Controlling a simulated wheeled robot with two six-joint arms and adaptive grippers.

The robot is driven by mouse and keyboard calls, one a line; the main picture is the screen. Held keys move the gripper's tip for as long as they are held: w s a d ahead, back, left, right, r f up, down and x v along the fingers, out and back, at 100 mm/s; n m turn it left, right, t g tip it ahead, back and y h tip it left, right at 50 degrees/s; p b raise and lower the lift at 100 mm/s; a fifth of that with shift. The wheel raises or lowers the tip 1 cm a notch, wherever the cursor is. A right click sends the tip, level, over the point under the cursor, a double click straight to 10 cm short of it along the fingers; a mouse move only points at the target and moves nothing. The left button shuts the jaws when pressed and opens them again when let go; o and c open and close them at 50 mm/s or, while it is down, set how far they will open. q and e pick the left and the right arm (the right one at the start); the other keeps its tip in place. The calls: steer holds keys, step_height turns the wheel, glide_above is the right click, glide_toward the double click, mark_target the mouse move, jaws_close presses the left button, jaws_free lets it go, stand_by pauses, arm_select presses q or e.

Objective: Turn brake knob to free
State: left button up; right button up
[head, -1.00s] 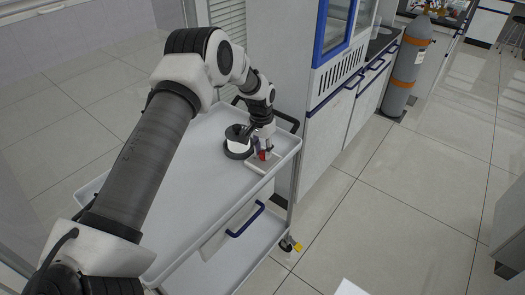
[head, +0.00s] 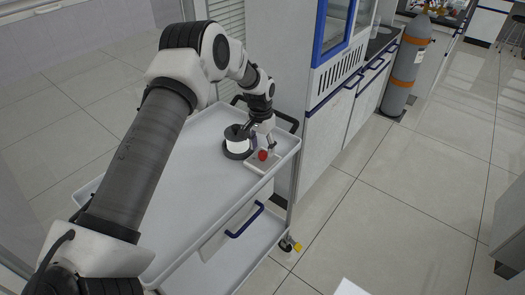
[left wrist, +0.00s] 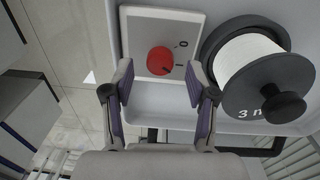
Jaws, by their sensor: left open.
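The red brake knob (head: 262,155) sits on a pale plate (head: 254,168) at the far right corner of the cart. In the left wrist view the knob (left wrist: 160,61) has a dark pointer mark at its lower right. The plate (left wrist: 190,22) carries a "0" and a line mark beside the knob. My left gripper (head: 263,143) is open and empty just above the knob. In the left wrist view its fingers (left wrist: 158,88) are spread wide, one to each side below the knob. A gap shows between fingers and knob. My right gripper is not in view.
A spool of white line with black flanges (head: 238,143) stands beside the plate, close to my left gripper. The grey cart top (head: 190,180) is otherwise clear and has a raised rim. A cabinet (head: 325,130) stands behind the cart's right end.

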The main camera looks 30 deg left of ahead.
mark_target(262, 152)
arm_select(q)
step_height(262, 152, up, 10)
steer(key=shift+a, duration=0.2)
stand_by(0.3)
